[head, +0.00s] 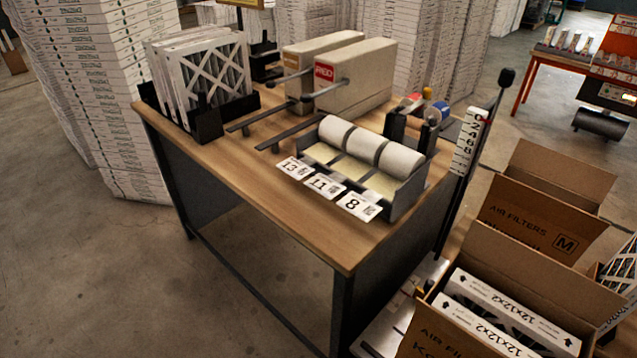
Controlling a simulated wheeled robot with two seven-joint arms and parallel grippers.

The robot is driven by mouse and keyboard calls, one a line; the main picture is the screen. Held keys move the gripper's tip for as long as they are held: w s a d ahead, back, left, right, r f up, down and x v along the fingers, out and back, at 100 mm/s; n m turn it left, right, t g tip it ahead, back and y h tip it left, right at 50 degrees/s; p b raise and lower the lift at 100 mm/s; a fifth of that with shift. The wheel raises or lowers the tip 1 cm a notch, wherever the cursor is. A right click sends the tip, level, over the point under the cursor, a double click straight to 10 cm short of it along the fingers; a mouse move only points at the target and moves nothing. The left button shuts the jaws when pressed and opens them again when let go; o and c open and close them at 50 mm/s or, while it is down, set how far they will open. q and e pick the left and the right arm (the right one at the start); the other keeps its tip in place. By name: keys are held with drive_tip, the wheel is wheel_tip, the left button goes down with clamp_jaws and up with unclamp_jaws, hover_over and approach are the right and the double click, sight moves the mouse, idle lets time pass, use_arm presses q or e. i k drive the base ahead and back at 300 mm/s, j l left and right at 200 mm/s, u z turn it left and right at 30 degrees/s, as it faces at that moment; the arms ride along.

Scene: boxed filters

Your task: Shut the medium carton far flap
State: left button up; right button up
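A brown carton (530,222) printed "AIR FILTERS" and "M" stands at the right, behind another carton. A plain brown flap (560,168) stands up at its far side, open and tilted. Its lower part is hidden by the nearer carton, and I cannot see what is inside it. Neither of my grippers is in view.
The nearer open carton (437,335) holds white filters (520,310) marked 12x12x2; its far flap (535,272) is raised. A wooden bench (250,190) with label rolls (370,148) fills the middle. A post with a number scale (468,140) stands between bench and cartons.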

sight(591, 301)
drive_tip(key=z, duration=1.5)
drive_tip(key=k+u, duration=0.35)
drive_tip(key=k+j+u, duration=0.3)
drive_tip(key=k, duration=0.3)
drive_tip(key=l, duration=0.1)
